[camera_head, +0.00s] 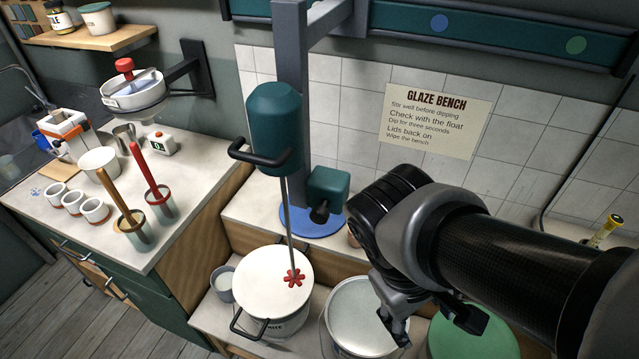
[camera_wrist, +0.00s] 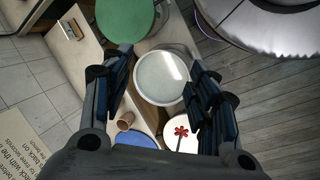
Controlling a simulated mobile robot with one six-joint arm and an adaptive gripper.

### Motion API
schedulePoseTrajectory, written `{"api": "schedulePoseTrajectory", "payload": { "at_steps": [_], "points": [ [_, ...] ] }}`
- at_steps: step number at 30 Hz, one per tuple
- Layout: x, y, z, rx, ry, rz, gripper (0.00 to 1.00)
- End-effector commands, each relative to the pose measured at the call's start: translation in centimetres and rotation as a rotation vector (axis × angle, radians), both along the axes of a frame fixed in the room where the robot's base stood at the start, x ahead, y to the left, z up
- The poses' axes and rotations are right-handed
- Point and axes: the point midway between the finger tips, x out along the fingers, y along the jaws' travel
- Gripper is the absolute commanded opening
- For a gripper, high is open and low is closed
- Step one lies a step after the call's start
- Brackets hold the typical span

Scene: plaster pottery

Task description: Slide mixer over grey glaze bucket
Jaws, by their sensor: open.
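The mixer (camera_head: 276,118) has a teal motor body, a black bar handle (camera_head: 258,153) and a thin shaft ending in a red impeller (camera_head: 294,278). It hangs from the overhead rail, its impeller above the white-topped bucket (camera_head: 262,290). The impeller also shows in the wrist view (camera_wrist: 181,132). The grey glaze bucket (camera_head: 362,308) stands just right of the white one, with a pale grey round top; in the wrist view it is central (camera_wrist: 162,78). My gripper (camera_head: 428,322) is open and empty, above and near the grey bucket, right of the mixer and apart from its handle.
A green-topped bucket (camera_head: 475,335) stands right of the grey one, partly behind my gripper. A blue disc (camera_head: 308,222) lies on the ledge behind. A small cup (camera_head: 222,280) sits left of the white bucket. The left counter holds brushes, cups and a scale.

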Motion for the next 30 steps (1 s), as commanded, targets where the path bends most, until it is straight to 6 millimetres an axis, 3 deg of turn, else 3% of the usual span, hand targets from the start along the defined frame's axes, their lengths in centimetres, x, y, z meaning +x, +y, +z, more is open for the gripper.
{"api": "schedulePoseTrajectory", "payload": {
  "at_steps": [6,11,14,18,24,30],
  "points": [
    [2.9,1.0,-0.5,-0.386,0.216,0.356,0.54],
    [5.9,3.6,-0.8,-0.688,0.289,0.627,0.54],
    [7.8,6.4,-1.3,-0.881,0.3,0.805,0.54],
    [9.6,11.6,-2.5,-1.15,0.271,1.055,0.54],
    [9.8,18.8,-5.2,-1.447,0.169,1.35,0.54],
    [9.1,22.2,-6.9,-1.57,0.1,1.48,0.54]
  ]
}}
